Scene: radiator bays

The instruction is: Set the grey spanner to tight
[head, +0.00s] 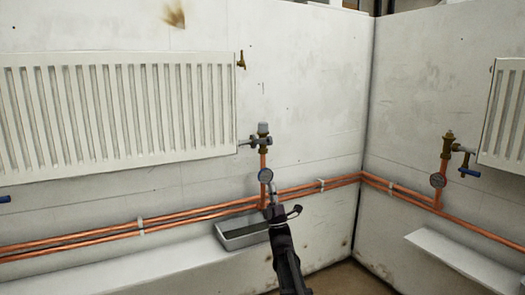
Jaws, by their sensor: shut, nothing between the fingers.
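A small grey piece (247,144) sticks out to the left of the grey-capped valve (263,134) at the lower right of the left radiator. It looks like the grey spanner, but it is too small to be sure or to read its setting. My gripper (272,193) is shut and empty. It is below the valve in the picture, in front of the copper pipes and close to the gauge in view. I cannot tell its depth from the wall.
A round gauge (265,175) sits on the riser under the valve. A grey metal tray (228,240) stands on the ledge, left of my arm. Copper pipes (90,240) run along the wall. A second valve (446,146) with a blue handle (469,172) is on the right wall.

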